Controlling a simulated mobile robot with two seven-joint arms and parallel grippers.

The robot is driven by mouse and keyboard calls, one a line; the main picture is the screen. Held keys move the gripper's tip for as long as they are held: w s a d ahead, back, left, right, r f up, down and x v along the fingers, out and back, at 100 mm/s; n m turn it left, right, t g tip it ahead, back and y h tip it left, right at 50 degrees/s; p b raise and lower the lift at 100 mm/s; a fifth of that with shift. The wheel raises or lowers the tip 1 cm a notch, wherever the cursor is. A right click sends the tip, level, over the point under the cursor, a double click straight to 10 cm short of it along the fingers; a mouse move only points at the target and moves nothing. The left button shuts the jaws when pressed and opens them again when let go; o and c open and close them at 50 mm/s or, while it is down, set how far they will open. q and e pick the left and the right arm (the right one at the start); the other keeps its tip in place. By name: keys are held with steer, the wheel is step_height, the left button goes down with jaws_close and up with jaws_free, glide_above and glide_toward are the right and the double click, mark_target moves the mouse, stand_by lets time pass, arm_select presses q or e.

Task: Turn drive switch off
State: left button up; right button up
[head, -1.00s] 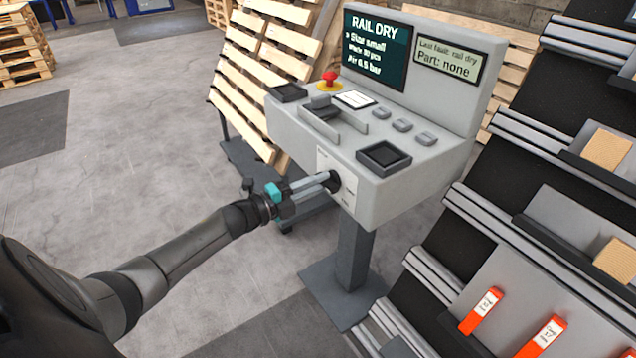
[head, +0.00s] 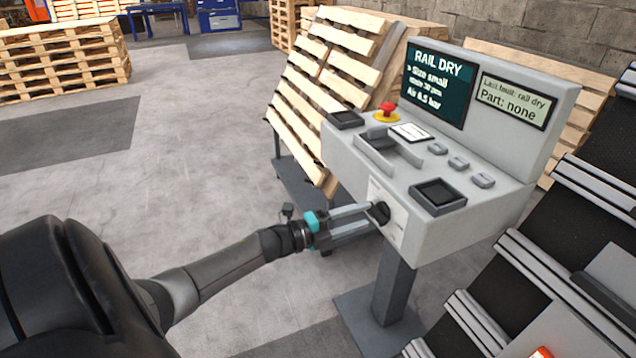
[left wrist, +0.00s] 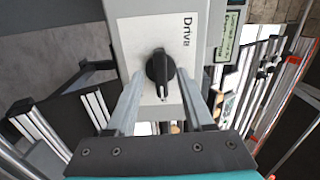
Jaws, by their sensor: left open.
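The drive switch (head: 380,213) is a black rotary knob on a white plate on the front face of the grey control console (head: 460,225). In the left wrist view the knob (left wrist: 160,68) sits under the word "Drive", with its pale pointer mark toward the bottom of the picture. My left gripper (head: 374,216) is open at the console front. Its two grey fingers (left wrist: 158,100) lie one on each side of the knob, with visible gaps between them and it. My right gripper is not in view.
The console has a red emergency button (head: 386,112), a screen reading "RAIL DRY" (head: 437,85) and several grey buttons. A slatted pallet (head: 320,90) leans behind it on the left. A sloping rack (head: 545,270) stands close on the right. Floor (head: 190,130) on the left is clear.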

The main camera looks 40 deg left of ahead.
arm_select(q)
steer(key=p+v, duration=0.2)
steer(key=v, duration=1.1)
steer(key=shift+p, duration=0.3)
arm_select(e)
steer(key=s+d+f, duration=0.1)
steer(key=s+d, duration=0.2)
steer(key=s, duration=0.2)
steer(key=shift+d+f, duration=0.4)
arm_select(q)
steer(key=shift+w, duration=0.1)
